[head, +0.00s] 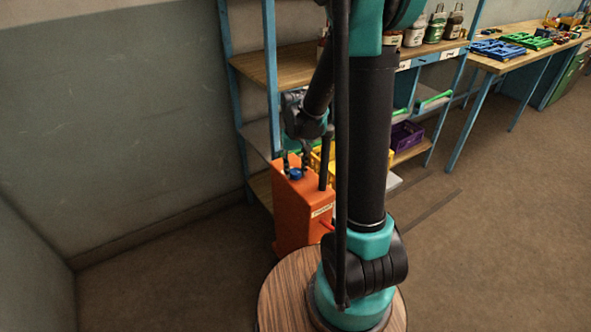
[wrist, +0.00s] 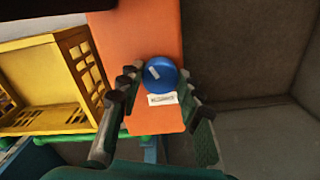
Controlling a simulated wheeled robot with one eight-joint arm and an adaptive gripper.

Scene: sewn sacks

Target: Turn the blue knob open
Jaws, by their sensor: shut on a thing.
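The blue knob (head: 297,174) sits on top of an orange box-like unit (head: 296,215) standing on the floor. In the wrist view the round knob (wrist: 160,74) has a pale mark on its face, and a small white label lies just below it on the orange top (wrist: 130,40). My gripper (wrist: 160,82) reaches down with one finger on each side of the knob and is shut on it. In the head view my gripper (head: 295,165) is small and partly dark against the shelf.
A shelf unit with blue posts (head: 270,70) stands right behind the orange unit. A yellow crate (wrist: 55,75) is close beside it, and a purple crate (head: 407,136) sits farther right. Open floor (head: 160,270) lies to the left.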

